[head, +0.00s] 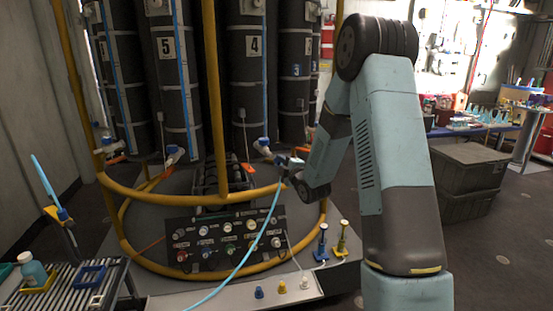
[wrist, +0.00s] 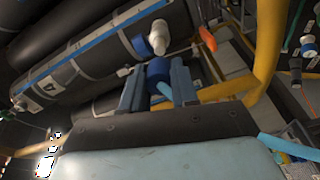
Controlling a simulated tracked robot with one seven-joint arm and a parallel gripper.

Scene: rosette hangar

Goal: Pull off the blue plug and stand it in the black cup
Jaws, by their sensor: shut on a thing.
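The blue plug (wrist: 158,70) is between the two fingers of my gripper (wrist: 159,84) in the wrist view, and the fingers are shut on it. A light-blue hose shows just behind it between the fingers. A white elbow fitting (wrist: 158,37) on the tank numbered 4 is right in front of the plug. I cannot tell whether the two still touch. In the head view my gripper (head: 291,162) is small, near the foot of tank 4, and the plug is not clear there. I cannot make out the black cup with certainty.
A yellow rail (head: 190,200) rings the tanks, with an upright post close by. The light-blue hose (head: 248,252) hangs over the control panel (head: 226,240). Blue and yellow upright pieces (head: 322,240) stand on the front ledge. A slatted table (head: 62,291) with a bottle is at left.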

